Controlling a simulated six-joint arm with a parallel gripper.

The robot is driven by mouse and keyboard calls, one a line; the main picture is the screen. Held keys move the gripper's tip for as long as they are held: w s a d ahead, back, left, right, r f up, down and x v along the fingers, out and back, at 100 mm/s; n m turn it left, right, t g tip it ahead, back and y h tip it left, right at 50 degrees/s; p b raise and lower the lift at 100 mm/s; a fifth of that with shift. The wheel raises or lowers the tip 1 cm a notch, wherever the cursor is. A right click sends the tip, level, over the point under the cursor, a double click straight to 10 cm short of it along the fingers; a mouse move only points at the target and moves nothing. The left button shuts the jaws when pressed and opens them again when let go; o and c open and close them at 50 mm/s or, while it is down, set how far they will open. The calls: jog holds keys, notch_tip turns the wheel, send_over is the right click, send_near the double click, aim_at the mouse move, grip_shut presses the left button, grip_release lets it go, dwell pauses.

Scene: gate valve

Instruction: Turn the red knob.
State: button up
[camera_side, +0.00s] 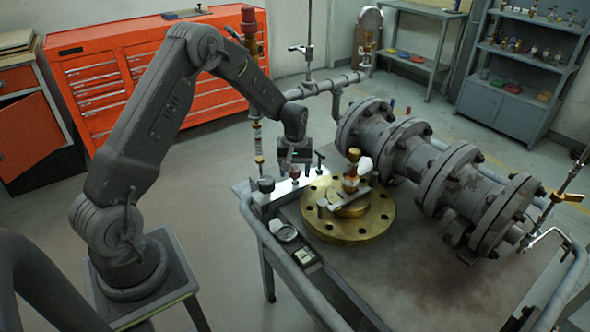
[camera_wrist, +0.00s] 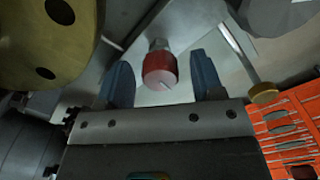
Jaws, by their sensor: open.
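The red knob (camera_wrist: 160,70) is a short red cylinder with a pale mark on its face, on a grey stem, in the wrist view. My gripper (camera_wrist: 164,76) is open, with one blue-grey finger to each side of the knob in that picture. I see no contact between the fingers and the knob. In the side view my gripper (camera_side: 294,162) points down over the back left part of the cart. How far the fingers reach down around the knob cannot be told.
A brass flange (camera_side: 350,228) with a small valve on top stands right of the knob. The cart top (camera_side: 430,275) is clear at the front right.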

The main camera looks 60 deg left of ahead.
aim_at(295, 169)
jog(key=shift+r, duration=0.1)
notch_tip(295, 169, up, 14)
jog(key=shift+f, duration=0.2)
dwell(0.3)
jog(key=shift+r, duration=0.1)
jog(key=s+d+r+m+t, duration=0.3)
jog(key=s+d+r+m, duration=0.2)
jog(key=s+d+r, duration=0.55)
jog(key=s+d+m+t, duration=0.1)
jog(key=s+d+m, duration=0.1)
jog(key=s, duration=0.5)
jog(key=s+d+m+t, duration=0.1)
jog(key=s+d+m, duration=0.2)
jog(key=s+d, duration=0.2)
jog(key=s+r, duration=0.1)
jog(key=s, duration=0.2)
jog(key=shift+m+t, duration=0.3)
dwell(2.8)
